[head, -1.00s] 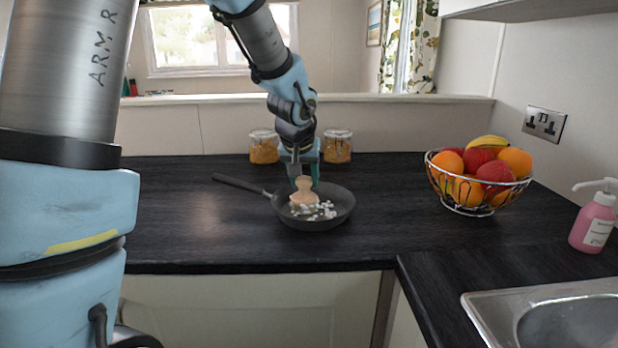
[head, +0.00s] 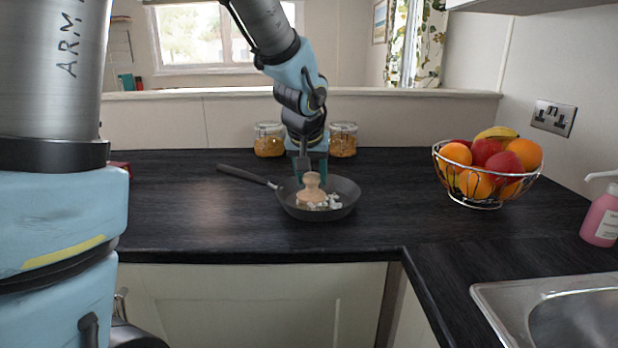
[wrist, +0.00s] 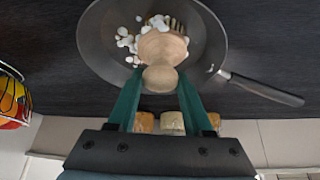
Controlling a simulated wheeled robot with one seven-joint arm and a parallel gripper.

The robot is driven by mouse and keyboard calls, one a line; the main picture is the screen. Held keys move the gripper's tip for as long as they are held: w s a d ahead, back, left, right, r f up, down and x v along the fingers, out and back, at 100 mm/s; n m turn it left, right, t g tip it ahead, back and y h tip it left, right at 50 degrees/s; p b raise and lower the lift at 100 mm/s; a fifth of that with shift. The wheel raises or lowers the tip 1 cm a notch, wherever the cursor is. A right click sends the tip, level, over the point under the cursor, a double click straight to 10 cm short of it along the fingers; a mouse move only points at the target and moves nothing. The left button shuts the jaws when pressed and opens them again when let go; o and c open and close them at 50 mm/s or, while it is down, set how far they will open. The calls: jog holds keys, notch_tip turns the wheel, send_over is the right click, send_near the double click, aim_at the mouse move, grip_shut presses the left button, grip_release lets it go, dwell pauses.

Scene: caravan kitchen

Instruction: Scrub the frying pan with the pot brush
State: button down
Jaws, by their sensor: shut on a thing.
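The dark frying pan (head: 347,203) lies on the black worktop, its handle (head: 240,176) pointing left in the head view. The wooden pot brush (head: 311,194) stands roughly upright inside the pan, left of its middle. My gripper (head: 312,174) is above the pan, shut on the brush's round knob. In the wrist view, the teal fingers of my gripper (wrist: 160,88) flank the knob, and the brush head (wrist: 163,46) with pale bristles is over the frying pan (wrist: 95,40). White bits (wrist: 128,38) lie in the pan beside the brush. Whether the bristles touch the pan is hard to tell.
Two glass jars (head: 269,140) (head: 343,140) stand behind the pan against the low wall. A wire fruit bowl (head: 487,200) is to the right. A pink soap bottle (head: 602,218) and a steel sink (head: 500,300) are at the right front. The worktop left of the pan is mostly clear.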

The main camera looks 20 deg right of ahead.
jog(key=shift+s+d+f+b, duration=0.15)
jog(key=shift+s+d+b, duration=0.55)
jog(key=shift+d+b, duration=0.2)
jog(key=shift+w+d, duration=0.3)
jog(key=shift+d, duration=0.4)
jog(key=shift+w+d, duration=0.3)
jog(key=shift+d, duration=0.35)
jog(key=shift+w+d+r+p, duration=0.15)
jog(key=shift+w+p, duration=0.55)
jog(key=shift+w, duration=0.8)
jog(key=shift+w+a+p, duration=0.25)
jog(key=shift+w+a, duration=0.15)
jog(key=shift+a, duration=0.25)
jog(key=shift+w+a+p, duration=0.25)
jog(key=shift+w+a, duration=0.1)
jog(key=shift+a, duration=0.25)
jog(key=shift+s+a, duration=0.3)
jog(key=shift+a, duration=0.35)
jog(key=shift+s+a, duration=0.3)
jog(key=shift+a, duration=0.35)
jog(key=shift+s+d+b, duration=0.4)
jog(key=shift+d+b, duration=0.15)
jog(key=shift+d, duration=0.05)
jog(key=shift+s+d+b, duration=0.4)
jog(key=shift+d+b, duration=0.1)
jog(key=shift+d, duration=0.1)
notch_tip(320, 180, up, 8)
jog(key=p, duration=0.6)
jog(key=shift+r, duration=0.25)
